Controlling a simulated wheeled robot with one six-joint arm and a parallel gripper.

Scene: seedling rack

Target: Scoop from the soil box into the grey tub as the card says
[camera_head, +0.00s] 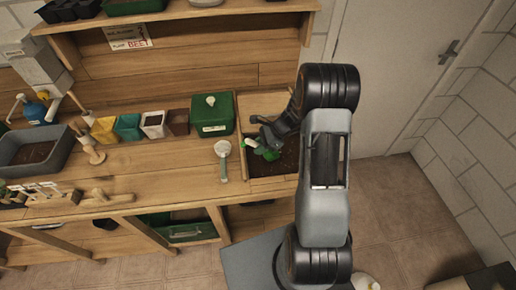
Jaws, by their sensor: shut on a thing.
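My gripper (262,141) is over the wooden soil box (262,103) at the right end of the bench. It is shut on a green scoop (268,153) with a pale handle end. The scoop is low over or in the dark soil; I cannot tell whether it touches or carries soil. My arm covers the box's right side. The grey tub (62,146) stands at the far left with a dark layer inside. The card (128,37) hangs under the upper shelf; "BEET" in red is readable, the smaller lines are not.
A green lidded box (212,115) stands left of the soil box. A pale-headed tool (223,160) lies in front of it. Several small coloured pots (128,127), a wooden-handled tool (88,146) and a label rack (45,195) stand further left.

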